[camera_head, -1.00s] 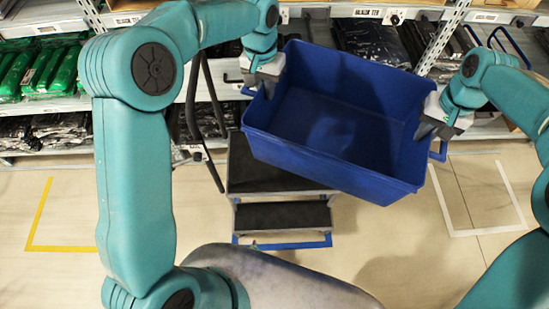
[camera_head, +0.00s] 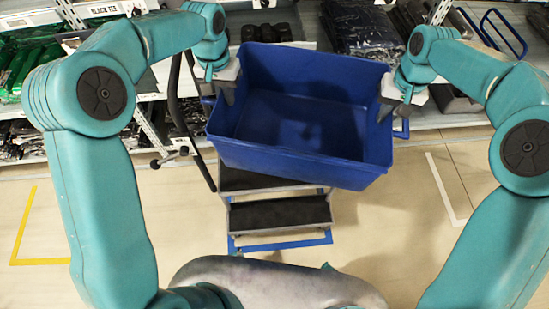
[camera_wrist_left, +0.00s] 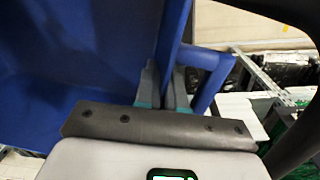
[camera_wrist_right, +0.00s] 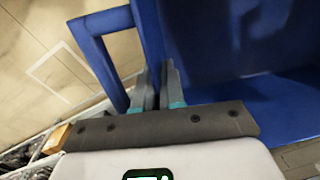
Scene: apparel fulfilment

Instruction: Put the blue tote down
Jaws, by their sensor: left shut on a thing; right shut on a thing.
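The blue tote (camera_head: 290,165) is held between my two arms in the head view, tilted slightly, and it looks empty. My left gripper (camera_head: 230,98) is shut on its left side wall near the handle; the left wrist view shows the fingers (camera_wrist_left: 168,88) on the tote's wall (camera_wrist_left: 85,55). My right gripper (camera_head: 384,112) is shut on its right side wall; the right wrist view shows the fingers (camera_wrist_right: 158,88) at the wall beside the handle (camera_wrist_right: 95,55). The tote appears above the step stool (camera_head: 280,212), hiding its upper part; I cannot tell whether they touch.
Shelves (camera_head: 455,113) with packed garments stand along the back. A yellow floor marking (camera_head: 22,228) lies at left and a white one (camera_head: 440,185) at right. A dark rail (camera_head: 180,120) rises beside the stool. Floor at both sides is open.

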